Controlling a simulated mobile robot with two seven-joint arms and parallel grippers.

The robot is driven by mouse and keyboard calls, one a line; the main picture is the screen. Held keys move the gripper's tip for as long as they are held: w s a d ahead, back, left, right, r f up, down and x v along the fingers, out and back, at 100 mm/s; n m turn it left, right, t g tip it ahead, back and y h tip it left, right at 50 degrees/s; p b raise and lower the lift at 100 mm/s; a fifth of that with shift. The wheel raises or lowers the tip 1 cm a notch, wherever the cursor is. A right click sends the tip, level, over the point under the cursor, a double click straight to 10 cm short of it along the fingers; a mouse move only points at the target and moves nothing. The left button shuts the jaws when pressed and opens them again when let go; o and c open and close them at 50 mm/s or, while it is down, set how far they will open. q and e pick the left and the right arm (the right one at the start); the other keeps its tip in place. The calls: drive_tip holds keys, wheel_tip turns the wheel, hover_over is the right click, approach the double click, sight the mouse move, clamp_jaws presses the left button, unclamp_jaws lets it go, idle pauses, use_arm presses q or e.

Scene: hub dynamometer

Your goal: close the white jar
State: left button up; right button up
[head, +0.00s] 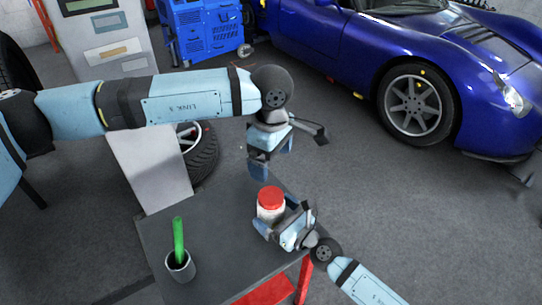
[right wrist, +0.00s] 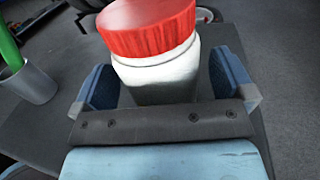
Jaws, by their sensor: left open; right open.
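The white jar (head: 270,212) stands upright on the dark table, with a ribbed red lid (head: 270,196) resting on its mouth. In the right wrist view the white jar (right wrist: 162,78) shows below the red lid (right wrist: 147,30), with a white neck ring between them; I cannot tell how tight the lid is. My right gripper (head: 282,218) is open, its fingers on either side of the jar body, with a visible gap in the right wrist view (right wrist: 165,88). My left gripper (head: 271,158) is open and empty, above and behind the lid, apart from it.
A grey cup (head: 180,267) with a green stick (head: 178,238) stands on the table (head: 215,235), left of the jar. The table's right edge is close to the jar. A wheel (head: 198,150), a blue cabinet (head: 203,32) and a blue car (head: 350,45) stand beyond.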

drive_tip(key=b+v, duration=0.2)
drive_tip(key=v, duration=1.1)
